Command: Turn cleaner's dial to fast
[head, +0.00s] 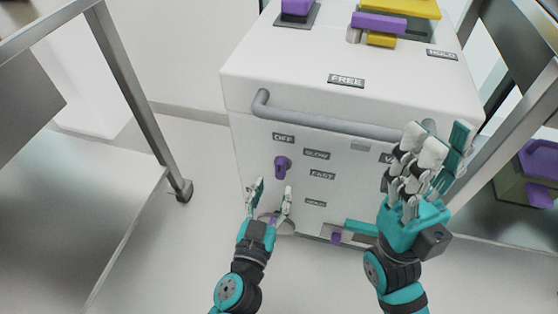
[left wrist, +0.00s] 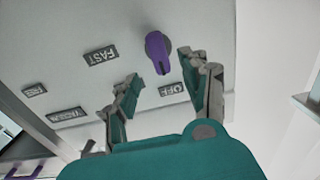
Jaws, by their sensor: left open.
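The cleaner (head: 250,120) is a white cabinet with labels on its front. Its purple dial (head: 283,166) sits at the front's left, beneath the OFF label (head: 283,137). SLOW (head: 316,154) and FAST (head: 322,174) are to its right. In the left wrist view the dial (left wrist: 157,47) has its narrow end towards OFF (left wrist: 171,90). My left gripper (head: 271,193) is open and empty just below the dial in the head view; in the left wrist view the dial lies beyond its fingertips, apart from them. My right gripper (head: 432,148) is raised at the right, fingers spread, holding nothing visible.
A grey handle bar (head: 330,124) crosses the cabinet front above the labels. Purple and yellow parts (head: 379,22) are on its top. A metal table (head: 95,185) stands left and a metal frame (head: 515,120) right. Clear floor (head: 175,255) lies at left front.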

